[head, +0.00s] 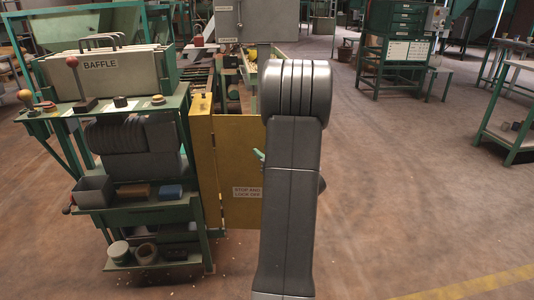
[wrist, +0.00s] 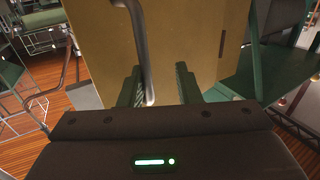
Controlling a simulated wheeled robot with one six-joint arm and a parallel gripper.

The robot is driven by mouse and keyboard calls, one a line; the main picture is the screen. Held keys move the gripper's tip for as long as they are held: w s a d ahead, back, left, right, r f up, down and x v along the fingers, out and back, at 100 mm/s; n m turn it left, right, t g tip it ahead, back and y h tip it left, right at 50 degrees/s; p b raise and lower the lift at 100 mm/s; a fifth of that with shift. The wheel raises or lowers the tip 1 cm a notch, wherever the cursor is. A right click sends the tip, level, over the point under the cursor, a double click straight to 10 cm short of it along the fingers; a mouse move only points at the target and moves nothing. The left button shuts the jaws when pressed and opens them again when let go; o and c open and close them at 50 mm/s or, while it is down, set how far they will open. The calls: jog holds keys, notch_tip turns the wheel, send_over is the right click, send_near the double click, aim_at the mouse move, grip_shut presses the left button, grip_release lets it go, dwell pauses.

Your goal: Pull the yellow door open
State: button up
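The yellow door (head: 238,145) is an upright panel in the middle of the head view, beside a yellow post (head: 203,150). In the wrist view the door (wrist: 190,35) fills the upper middle. A grey metal bar handle (wrist: 139,45) stands out in front of it. My gripper (wrist: 158,80) is open, with green fingers on both sides of the bar. The bar is close to the left finger, with a clear gap to the right one. In the head view only a green finger part shows past my arm.
Left of the door stands a green bench frame (head: 160,209) with a "BAFFLE" hopper (head: 105,78), levers and a grey bin (head: 94,191). A green drawer cabinet (head: 395,50) is at the back right. The floor (head: 420,190) on the right is clear.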

jog(key=shift+d, duration=0.1)
jog(key=p+v, duration=0.3)
jog(key=v, duration=1)
jog(key=shift+s, duration=0.35)
jog(key=shift+w+d, duration=0.1)
jog(key=b+x, duration=0.3)
jog(key=x, duration=1)
jog(key=shift+w+d+f, duration=0.1)
jog(key=shift+w, duration=0.2)
jog(key=shift+w+d, duration=0.1)
